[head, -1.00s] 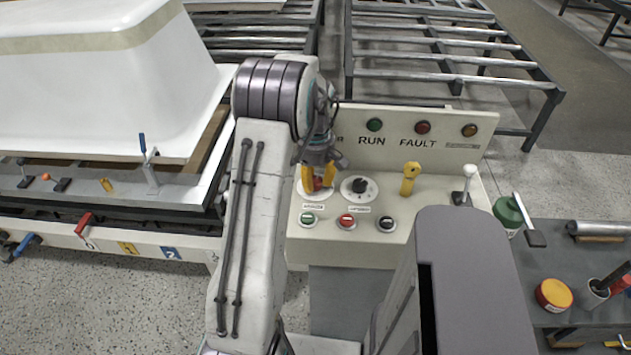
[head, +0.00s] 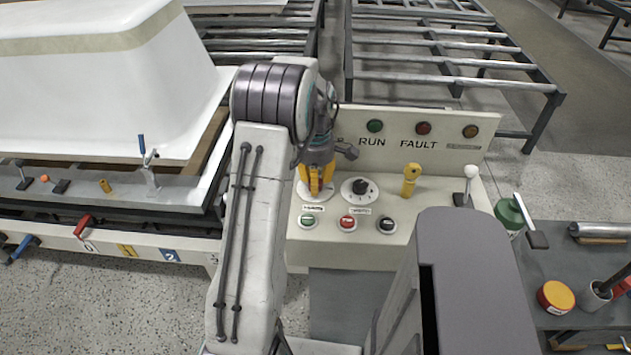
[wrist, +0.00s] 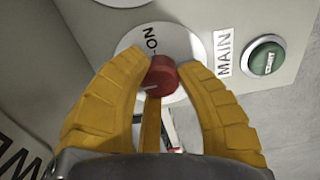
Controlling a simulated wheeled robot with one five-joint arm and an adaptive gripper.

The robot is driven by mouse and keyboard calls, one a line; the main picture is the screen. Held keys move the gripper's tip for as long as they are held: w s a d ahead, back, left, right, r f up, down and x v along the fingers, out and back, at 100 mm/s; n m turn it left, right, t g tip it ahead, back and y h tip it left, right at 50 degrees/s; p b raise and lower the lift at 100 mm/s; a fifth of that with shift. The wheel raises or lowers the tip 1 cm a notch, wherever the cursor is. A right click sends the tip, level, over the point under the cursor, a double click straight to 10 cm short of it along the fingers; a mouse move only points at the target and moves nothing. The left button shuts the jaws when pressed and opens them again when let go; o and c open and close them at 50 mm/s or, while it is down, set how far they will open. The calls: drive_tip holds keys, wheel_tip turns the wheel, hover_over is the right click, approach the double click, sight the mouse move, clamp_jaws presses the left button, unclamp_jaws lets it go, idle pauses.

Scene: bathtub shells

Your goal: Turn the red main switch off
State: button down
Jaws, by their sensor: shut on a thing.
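The red main switch (wrist: 161,76) is a round red knob on a white dial plate (wrist: 182,40) lettered "ON", beside a "MAIN" label (wrist: 224,53) in the wrist view. My gripper (wrist: 158,70) is shut on the knob, with yellow fingers on both sides of it. In the head view my gripper (head: 316,186) points down at the panel's left dial, and its fingers and wrist hide the red knob. The knob's pointer direction is hard to make out.
Close by on the panel are a black rotary knob (head: 360,187), a green button (head: 308,219), a red button (head: 347,222) and a black button (head: 387,224). A yellow key-like handle (head: 410,178) and a white-topped lever (head: 467,183) stand to the right.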

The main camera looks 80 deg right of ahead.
drive_tip(key=shift+a+f, duration=0.15)
drive_tip(key=c, duration=0.8)
unclamp_jaws()
wheel_tip(320, 180, up, 12)
drive_tip(key=shift+r, duration=0.1)
idle(0.9)
